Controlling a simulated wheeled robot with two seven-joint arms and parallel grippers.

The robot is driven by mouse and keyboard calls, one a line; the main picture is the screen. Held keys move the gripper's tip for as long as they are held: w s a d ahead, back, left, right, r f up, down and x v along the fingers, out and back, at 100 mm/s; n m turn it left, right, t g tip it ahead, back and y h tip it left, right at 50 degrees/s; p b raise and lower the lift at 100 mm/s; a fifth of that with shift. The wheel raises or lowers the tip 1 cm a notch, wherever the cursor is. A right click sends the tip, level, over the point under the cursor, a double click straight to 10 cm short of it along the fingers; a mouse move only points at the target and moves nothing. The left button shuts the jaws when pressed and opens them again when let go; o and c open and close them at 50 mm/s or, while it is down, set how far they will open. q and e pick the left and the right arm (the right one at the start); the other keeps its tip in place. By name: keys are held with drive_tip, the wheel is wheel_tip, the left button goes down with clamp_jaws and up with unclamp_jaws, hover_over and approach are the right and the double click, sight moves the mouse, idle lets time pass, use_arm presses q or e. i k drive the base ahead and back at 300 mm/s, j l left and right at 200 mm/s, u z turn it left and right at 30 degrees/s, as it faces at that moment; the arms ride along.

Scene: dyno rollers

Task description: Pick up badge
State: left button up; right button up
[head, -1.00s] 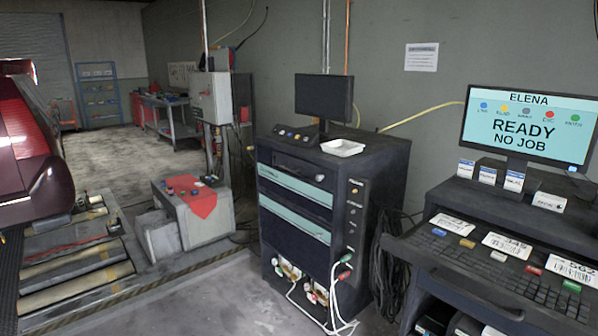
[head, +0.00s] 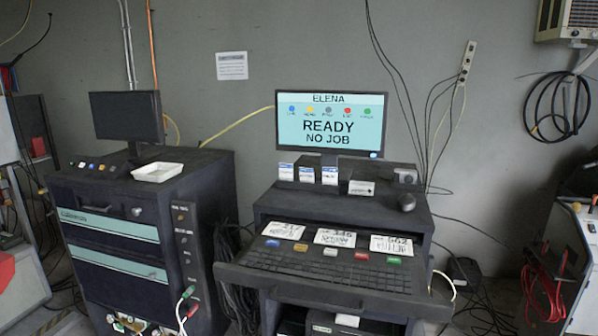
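Three flat white sheets with numbers and barcodes lie on the keyboard shelf: a left sheet (head: 284,230), a middle sheet (head: 335,238) and a right sheet (head: 391,245). The monitor (head: 331,125) reads "ELENA", "READY" and "NO JOB". Neither of my grippers is in view.
The keyboard shelf (head: 325,281) juts out at the front of the black desk. A white box (head: 361,187) and a dark mouse (head: 407,202) sit right of the cards. A black cabinet (head: 122,235) with a white tray (head: 157,172) stands at left. Cables hang behind.

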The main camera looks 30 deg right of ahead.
sight(306, 174)
drive_tip(key=i+l+z, duration=0.15)
drive_tip(key=i+z, duration=0.25)
drive_tip(key=i, duration=0.15)
drive_tip(key=i+z, duration=0.45)
drive_tip(key=i+j, duration=0.05)
drive_tip(key=i, duration=0.05)
